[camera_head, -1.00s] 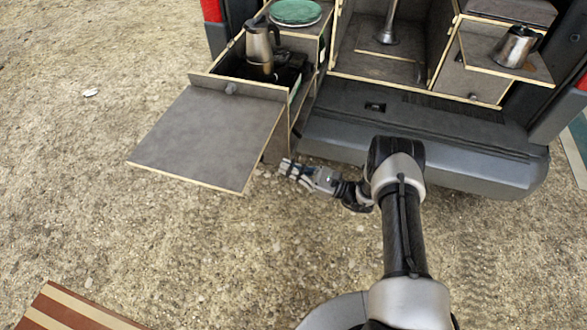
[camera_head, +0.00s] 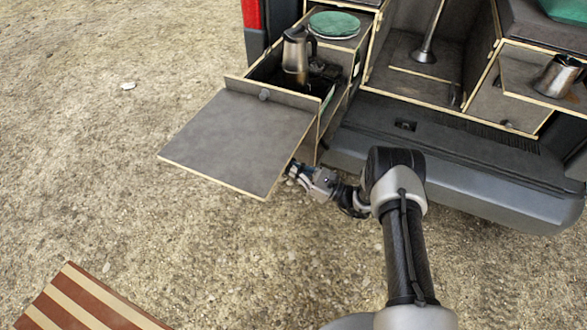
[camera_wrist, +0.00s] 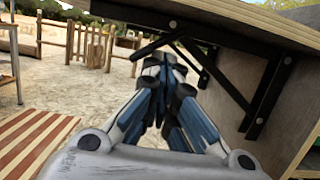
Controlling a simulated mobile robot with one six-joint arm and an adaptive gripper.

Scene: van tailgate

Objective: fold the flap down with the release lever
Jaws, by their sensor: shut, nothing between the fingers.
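The flap (camera_head: 240,140) is a grey panel with a pale wood edge, held out level from the front of the pulled-out drawer unit. My gripper (camera_head: 293,171) is beside its right edge, with the tips close to or just under that edge. In the wrist view the flap's underside (camera_wrist: 265,24) is overhead at the upper right, carried by black folding brackets (camera_wrist: 266,95). A short black bar (camera_wrist: 150,47), possibly the release lever, sticks out left from the near bracket. My gripper (camera_wrist: 165,62) is shut and empty just below this bar; I cannot tell whether they touch.
A kettle (camera_head: 296,52) stands in the drawer (camera_head: 333,98) behind the flap. The van bumper (camera_head: 470,185) is right of my arm. A striped mat (camera_head: 85,305) lies on the gravel at lower left. Ground below the flap is open.

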